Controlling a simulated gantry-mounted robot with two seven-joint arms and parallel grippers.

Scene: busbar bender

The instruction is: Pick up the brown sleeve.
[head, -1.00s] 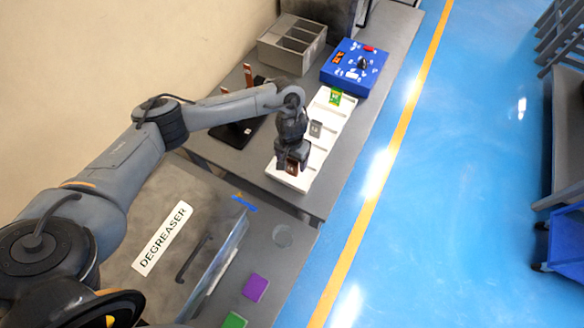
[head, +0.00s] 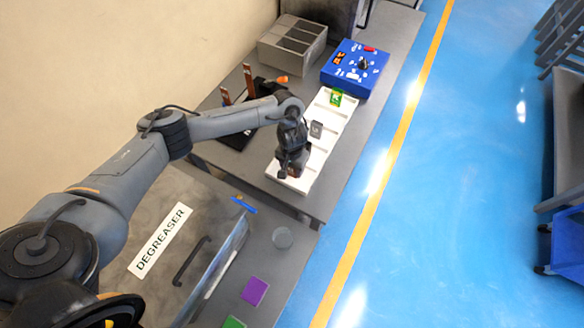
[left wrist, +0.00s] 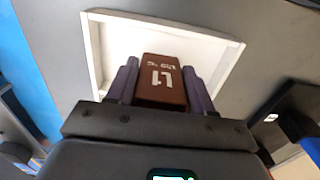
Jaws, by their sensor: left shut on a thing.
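In the head view my left gripper (head: 291,172) is over the near end of the white tray (head: 322,146), and the arm hides most of the sleeve there. I cannot tell whether the sleeve touches the tray floor. My right gripper is not in view.
A grey sleeve (head: 316,130) and a green one (head: 336,97) sit farther up the tray. A blue box (head: 354,68) and a grey divided bin (head: 292,43) stand behind. A degreaser tank (head: 170,245) is at the near left. Purple (head: 255,291) and green pads lie in front.

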